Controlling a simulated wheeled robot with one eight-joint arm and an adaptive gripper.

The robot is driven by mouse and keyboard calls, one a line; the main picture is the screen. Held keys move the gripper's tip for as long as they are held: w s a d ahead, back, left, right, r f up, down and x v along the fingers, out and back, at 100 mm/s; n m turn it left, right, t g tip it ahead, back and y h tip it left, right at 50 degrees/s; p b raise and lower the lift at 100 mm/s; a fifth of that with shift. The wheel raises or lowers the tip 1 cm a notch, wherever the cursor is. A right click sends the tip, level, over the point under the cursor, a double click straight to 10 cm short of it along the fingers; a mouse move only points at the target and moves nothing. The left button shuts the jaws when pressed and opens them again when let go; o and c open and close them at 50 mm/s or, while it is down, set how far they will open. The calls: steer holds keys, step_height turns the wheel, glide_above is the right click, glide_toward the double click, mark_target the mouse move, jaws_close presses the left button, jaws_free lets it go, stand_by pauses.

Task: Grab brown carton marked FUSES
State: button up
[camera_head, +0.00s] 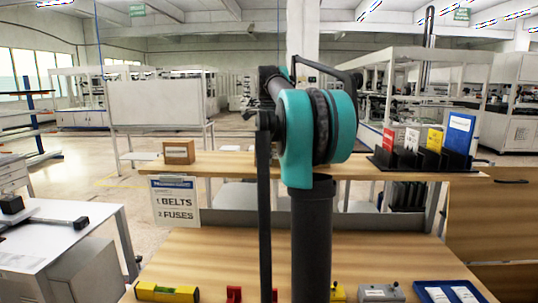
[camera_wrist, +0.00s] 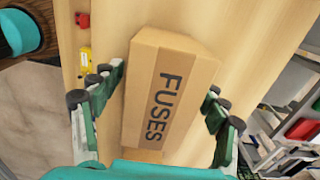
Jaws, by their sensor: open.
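The brown carton (camera_wrist: 165,105) has a tan band with FUSES printed along it in dark letters. In the wrist view it sits over a wooden surface, between the two sides of my gripper (camera_wrist: 158,92). My gripper is open, its dark-tipped green fingers spread on either side of the carton. A gap shows at the right; contact at the left cannot be told. In the head view a small brown carton (camera_head: 179,152) stands on the left of the raised shelf, with no readable label. I cannot tell if it is the same one. My gripper is hidden there.
The wooden shelf (camera_head: 225,164) runs above the workbench (camera_head: 230,245). A sign (camera_head: 175,201) lists BELTS and FUSES. A black rack (camera_head: 424,161) of coloured binders stands at the shelf's right. A yellow level (camera_head: 167,292), red parts (camera_head: 234,294) and a blue tray (camera_head: 452,292) lie along the front.

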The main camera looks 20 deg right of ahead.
steer(key=c, duration=1.4)
steer(key=shift+r, duration=0.1)
